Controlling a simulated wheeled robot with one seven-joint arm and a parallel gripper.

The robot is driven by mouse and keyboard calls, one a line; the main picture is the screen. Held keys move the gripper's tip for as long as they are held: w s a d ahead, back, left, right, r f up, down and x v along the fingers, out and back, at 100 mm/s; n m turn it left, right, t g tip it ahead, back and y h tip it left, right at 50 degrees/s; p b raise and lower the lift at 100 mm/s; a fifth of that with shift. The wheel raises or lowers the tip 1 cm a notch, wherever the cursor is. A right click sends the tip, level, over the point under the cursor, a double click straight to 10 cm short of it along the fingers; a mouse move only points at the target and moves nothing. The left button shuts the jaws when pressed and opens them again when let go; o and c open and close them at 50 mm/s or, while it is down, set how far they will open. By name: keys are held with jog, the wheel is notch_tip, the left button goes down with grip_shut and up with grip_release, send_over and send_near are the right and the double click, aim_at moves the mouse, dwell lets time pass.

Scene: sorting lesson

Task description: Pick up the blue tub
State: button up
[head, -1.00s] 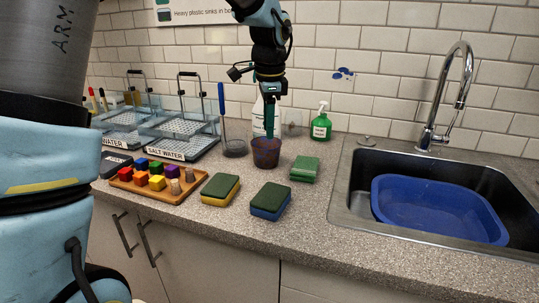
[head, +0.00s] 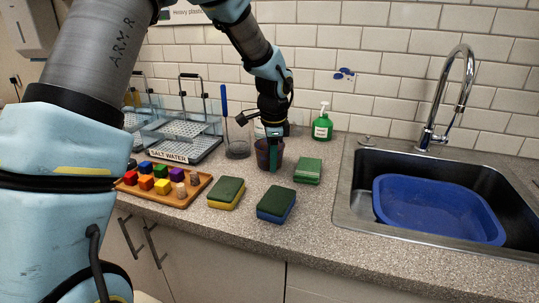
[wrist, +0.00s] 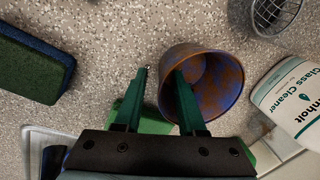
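A mottled blue and rust-brown round tub (head: 262,158) stands upright on the counter; in the wrist view (wrist: 228,82) I look into its open mouth. My gripper (head: 273,166) points down at it. In the wrist view my gripper (wrist: 163,72) has its two green fingers apart, with the tub's near-left rim between them. The right finger overlaps the tub's opening; the left finger is outside, with a gap to the wall. A larger, plain blue basin (head: 436,188) lies in the sink at the right, far from my gripper.
A green sponge (head: 308,170) lies just right of the tub. Two more sponges (head: 226,191) (head: 277,204) lie in front. A wire-mesh holder (head: 237,149) and a glass cleaner bottle (wrist: 289,92) stand close by. A wooden tray (head: 196,190) of coloured blocks is at left.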

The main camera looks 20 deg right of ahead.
grip_shut()
dwell(0.6)
